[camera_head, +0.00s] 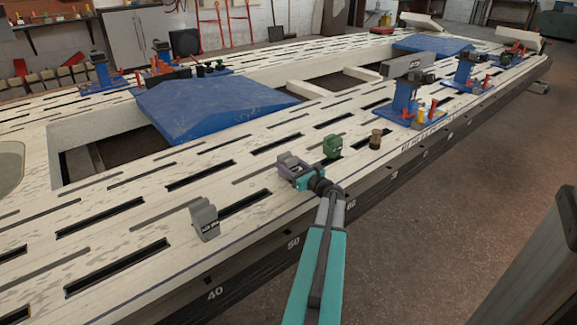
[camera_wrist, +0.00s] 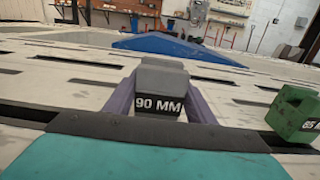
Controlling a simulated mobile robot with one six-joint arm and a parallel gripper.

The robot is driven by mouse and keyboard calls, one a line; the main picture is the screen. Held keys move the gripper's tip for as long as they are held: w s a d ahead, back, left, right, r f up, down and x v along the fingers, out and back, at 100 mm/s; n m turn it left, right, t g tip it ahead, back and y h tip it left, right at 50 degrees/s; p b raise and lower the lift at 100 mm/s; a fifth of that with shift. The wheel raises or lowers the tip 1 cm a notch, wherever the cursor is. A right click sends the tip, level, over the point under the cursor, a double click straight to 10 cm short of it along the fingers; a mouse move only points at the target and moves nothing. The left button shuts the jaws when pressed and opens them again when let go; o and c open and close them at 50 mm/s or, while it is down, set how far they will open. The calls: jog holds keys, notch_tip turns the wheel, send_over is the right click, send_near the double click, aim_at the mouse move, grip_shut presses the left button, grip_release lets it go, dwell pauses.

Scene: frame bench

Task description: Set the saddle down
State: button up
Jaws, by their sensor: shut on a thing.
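A grey saddle (camera_wrist: 160,77) with a black "90 MM" label sits between the two purple fingers of my gripper (camera_wrist: 160,108) in the wrist view. The fingers press on its left and right sides. In the head view my gripper (camera_head: 291,167) and the grey saddle (camera_head: 288,158) are over the near part of the slotted bench (camera_head: 150,185), left of a green block. The saddle looks upright and low over the bench top. I cannot tell whether its underside touches the surface.
A green block (camera_head: 332,146), labelled in the wrist view (camera_wrist: 295,114), stands close on the right. A brown spool (camera_head: 375,139) is farther right. Another grey saddle (camera_head: 205,219) stands nearer on the left. Blue ramps (camera_head: 210,103) and blue fixtures (camera_head: 403,100) stand beyond.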

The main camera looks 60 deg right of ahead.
jog(key=o, duration=1.4)
jog(key=shift+f, duration=0.1)
jog(key=shift+r, duration=0.2)
jog(key=shift+s+a+p, duration=0.25)
jog(key=shift+s+p, duration=0.1)
jog(key=shift+s, duration=0.2)
jog(key=p+v, duration=0.3)
jog(key=v, duration=0.6)
jog(key=shift+s+a, duration=0.1)
jog(key=shift+s, duration=0.15)
jog(key=shift+s+a+p, duration=0.15)
jog(key=shift+s+p, duration=0.2)
jog(key=shift+s, duration=0.2)
